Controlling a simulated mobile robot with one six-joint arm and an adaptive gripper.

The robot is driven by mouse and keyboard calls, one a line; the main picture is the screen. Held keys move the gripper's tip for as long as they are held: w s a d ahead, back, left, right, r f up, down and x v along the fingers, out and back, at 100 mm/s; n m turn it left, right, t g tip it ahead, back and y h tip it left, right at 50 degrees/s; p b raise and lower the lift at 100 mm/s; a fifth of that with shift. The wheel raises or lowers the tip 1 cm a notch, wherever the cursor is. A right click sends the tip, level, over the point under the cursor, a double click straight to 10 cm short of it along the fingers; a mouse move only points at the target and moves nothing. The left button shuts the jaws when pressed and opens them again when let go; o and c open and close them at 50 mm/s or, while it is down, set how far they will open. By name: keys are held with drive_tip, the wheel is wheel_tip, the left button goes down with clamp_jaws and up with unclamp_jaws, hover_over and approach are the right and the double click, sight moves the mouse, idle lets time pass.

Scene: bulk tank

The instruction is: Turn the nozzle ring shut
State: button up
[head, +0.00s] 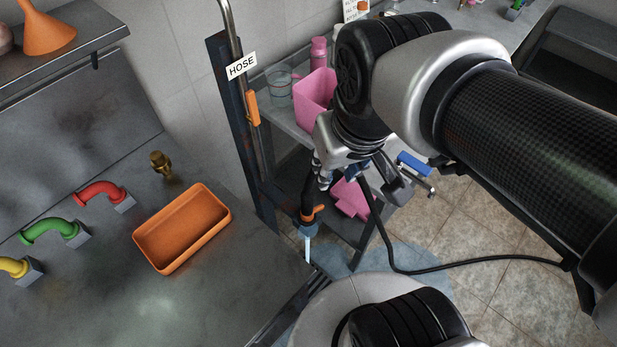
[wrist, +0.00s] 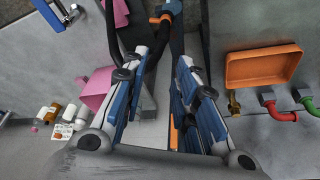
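The nozzle (head: 308,229) hangs tip down beside the dark post in the head view, with an orange ring (head: 306,219) and a small orange lever on its side. A pale blue-white streak like water runs down from its tip. In the wrist view the orange ring (wrist: 161,20) and dark nozzle body lie at the top, just beyond my fingertips. My gripper (wrist: 166,57) has its two blue-padded fingers apart, with nothing clearly clamped between them. In the head view my gripper (head: 324,183) is just above the nozzle, and my wrist partly hides it.
The dark post with a HOSE sign (head: 241,66) stands close left of my gripper. A shelf with a pink bin (head: 315,92) is behind it. An orange tray (head: 182,229) and coloured pipes are on the counter at left. A bluish puddle (head: 415,268) covers some floor tiles.

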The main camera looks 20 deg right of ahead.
drive_tip(key=shift+g, duration=0.9)
drive_tip(key=w+p, duration=0.3)
drive_tip(key=w, duration=0.6)
drive_tip(key=shift+w+d, duration=0.15)
drive_tip(key=shift+w, duration=0.05)
drive_tip(key=c, duration=0.4)
drive_tip(key=shift+n+g, duration=0.5)
drive_tip(key=shift+g, duration=0.3)
drive_tip(key=w+f+p, duration=0.1)
drive_tip(key=w, duration=0.1)
drive_tip(key=w+f+p, duration=0.1)
drive_tip(key=w+f, duration=0.1)
drive_tip(key=w, duration=0.1)
drive_tip(key=w+f+p, duration=0.1)
drive_tip(key=w+f, duration=0.1)
drive_tip(key=shift+w+d, duration=0.1)
drive_tip(key=shift+w, duration=0.15)
clamp_jaws()
drive_tip(key=w+f+g+p, duration=0.2)
drive_tip(key=w+f+p, duration=0.1)
drive_tip(key=f, duration=0.6)
drive_tip(key=w+f+g+p, duration=0.1)
drive_tip(key=w+f+p, duration=0.1)
drive_tip(key=f, duration=0.7)
drive_tip(key=s+d+f+b, duration=0.1)
drive_tip(key=s+f+b, duration=0.1)
drive_tip(key=s+f, duration=0.4)
drive_tip(key=shift+d+f+n, duration=0.25)
drive_tip(key=shift+f+n, duration=0.15)
drive_tip(key=shift+f, duration=2)
